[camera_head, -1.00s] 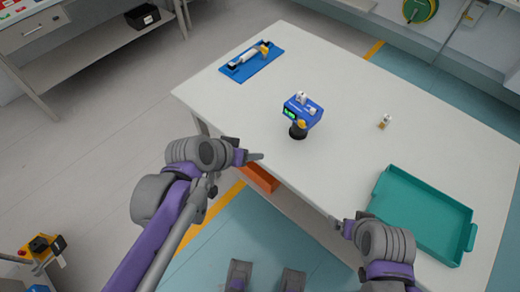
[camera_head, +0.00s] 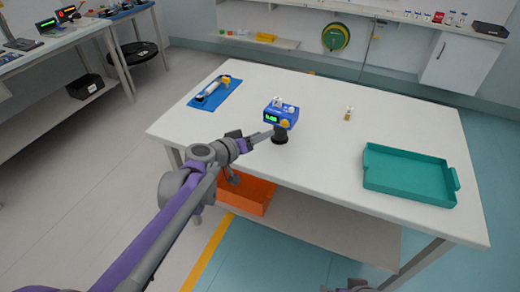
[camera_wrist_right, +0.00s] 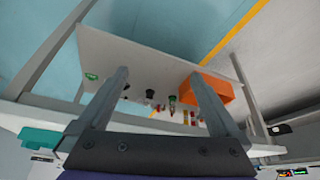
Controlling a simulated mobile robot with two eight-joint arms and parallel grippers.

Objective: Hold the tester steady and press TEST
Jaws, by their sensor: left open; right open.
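The tester (camera_head: 281,117) is a blue box with a lit green display and a yellow part at its right side. It stands upright on a dark round base near the middle of the white table (camera_head: 330,165). My left gripper (camera_head: 267,135) is open, its fingers reaching from the left close to the tester's base. I cannot tell whether they touch it. A TEST button cannot be made out. Of my right gripper only a bit shows at the bottom edge of the head view (camera_head: 348,287). In the right wrist view its fingers (camera_wrist_right: 157,74) are spread with nothing between them.
A blue mat (camera_head: 205,97) with a white cylindrical tool lies at the table's left. A small capped vial (camera_head: 348,114) stands right of the tester. A teal tray (camera_head: 378,190) sits at the right. An orange bin (camera_head: 256,196) is on the lower shelf.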

